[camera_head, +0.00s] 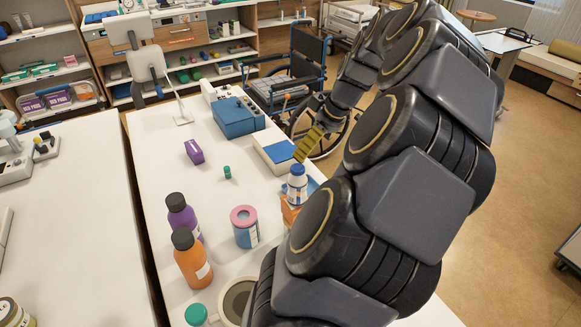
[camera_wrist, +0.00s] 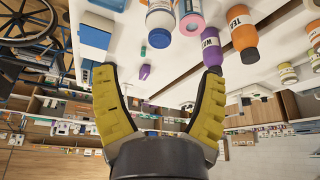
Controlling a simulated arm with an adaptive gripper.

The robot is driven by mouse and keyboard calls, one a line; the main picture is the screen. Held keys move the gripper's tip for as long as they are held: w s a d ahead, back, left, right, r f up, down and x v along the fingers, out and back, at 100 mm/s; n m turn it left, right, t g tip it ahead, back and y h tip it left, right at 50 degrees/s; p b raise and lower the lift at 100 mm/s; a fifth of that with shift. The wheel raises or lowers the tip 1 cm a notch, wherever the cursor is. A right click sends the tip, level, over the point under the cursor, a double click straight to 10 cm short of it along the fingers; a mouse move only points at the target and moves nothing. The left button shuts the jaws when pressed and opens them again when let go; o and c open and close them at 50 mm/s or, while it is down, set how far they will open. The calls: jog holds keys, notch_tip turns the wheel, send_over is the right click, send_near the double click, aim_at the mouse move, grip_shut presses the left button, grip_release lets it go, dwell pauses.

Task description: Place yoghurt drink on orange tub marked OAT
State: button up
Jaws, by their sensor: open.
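A white bottle with a blue cap (camera_head: 297,183), which looks like the yoghurt drink, is upright in the head view. Directly below it shows part of an orange tub (camera_head: 289,215); the bottle appears to stand on it, though contact is not clear. My arm hides much of the tub and I cannot read its marking. My gripper (camera_head: 308,145) has yellow fingers and is beyond the bottle, apart from it. In the wrist view my gripper (camera_wrist: 160,72) is open with nothing between its fingers, and the bottle (camera_wrist: 160,18) is cut off by the top edge.
A pink-lidded jar (camera_head: 245,226), a purple bottle (camera_head: 182,216) and an orange bottle (camera_head: 191,260) stand left of the tub. A small green item (camera_head: 227,172), a purple box (camera_head: 194,151) and a blue box (camera_head: 238,117) are farther back. A wheelchair (camera_head: 291,85) stands beyond the table.

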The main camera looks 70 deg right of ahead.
jog(key=shift+r, duration=0.1)
jog(key=w+a+r+n+y, duration=0.2)
jog(key=w+a+n, duration=0.1)
jog(key=w+a, duration=0.95)
jog(key=w+a+n+g+y, duration=0.15)
jog(key=w+a, duration=0.25)
jog(key=a, duration=0.8)
jog(key=s+a+f+g+h, duration=0.1)
jog(key=s+a+g, duration=0.1)
jog(key=s+a, duration=0.3)
jog(key=s+a+f+g+h, duration=0.1)
jog(key=s+a, duration=0.4)
jog(key=a, duration=0.7)
jog(key=shift+s+f+g, duration=0.35)
jog(key=shift+f+g, duration=0.3)
jog(key=shift+f, duration=0.15)
